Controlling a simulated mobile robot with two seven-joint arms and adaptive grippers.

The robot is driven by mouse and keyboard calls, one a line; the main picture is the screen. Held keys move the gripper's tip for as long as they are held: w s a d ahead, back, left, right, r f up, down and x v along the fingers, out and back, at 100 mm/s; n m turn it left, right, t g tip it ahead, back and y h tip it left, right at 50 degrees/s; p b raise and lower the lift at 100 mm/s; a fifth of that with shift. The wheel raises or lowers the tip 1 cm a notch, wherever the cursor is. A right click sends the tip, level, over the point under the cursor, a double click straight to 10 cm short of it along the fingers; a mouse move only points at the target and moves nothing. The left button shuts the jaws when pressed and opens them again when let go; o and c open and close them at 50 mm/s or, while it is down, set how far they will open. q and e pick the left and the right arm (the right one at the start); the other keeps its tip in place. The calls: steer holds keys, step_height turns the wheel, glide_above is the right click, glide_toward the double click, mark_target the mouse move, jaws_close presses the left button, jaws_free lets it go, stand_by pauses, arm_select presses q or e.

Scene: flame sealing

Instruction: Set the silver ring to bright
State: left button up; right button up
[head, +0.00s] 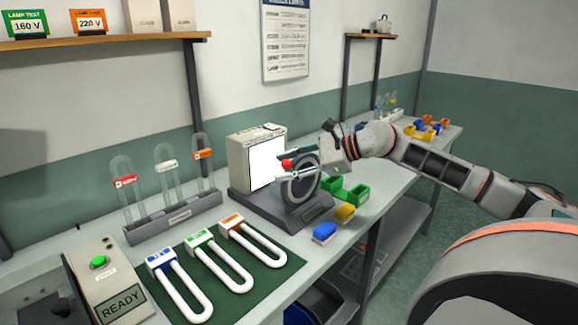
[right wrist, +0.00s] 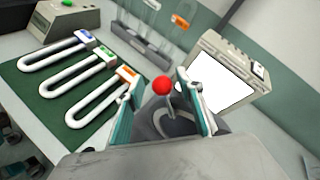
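The silver ring (head: 314,182) stands upright on a dark grey base (head: 263,205) in front of a box with a bright white screen (head: 265,163). A red ball knob (head: 286,163) shows at the ring's left side. My right gripper (head: 289,165) reaches in from the right with its fingers above and below the knob. In the right wrist view the red knob (right wrist: 161,85) lies between the two teal fingers, with gaps on both sides, and the ring (right wrist: 178,124) is partly hidden. The right gripper is open. My left gripper is not in view.
A green mat (head: 283,276) holds three white U-shaped tubes (head: 247,257). A rack (head: 175,218) of glass tubes stands behind it. A console with a green button (head: 98,262) reads READY. Green bins (head: 352,190), a blue block (head: 324,232) and a yellow block (head: 345,212) sit close right of the ring.

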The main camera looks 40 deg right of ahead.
steer(key=v, duration=1.2)
stand_by(0.6)
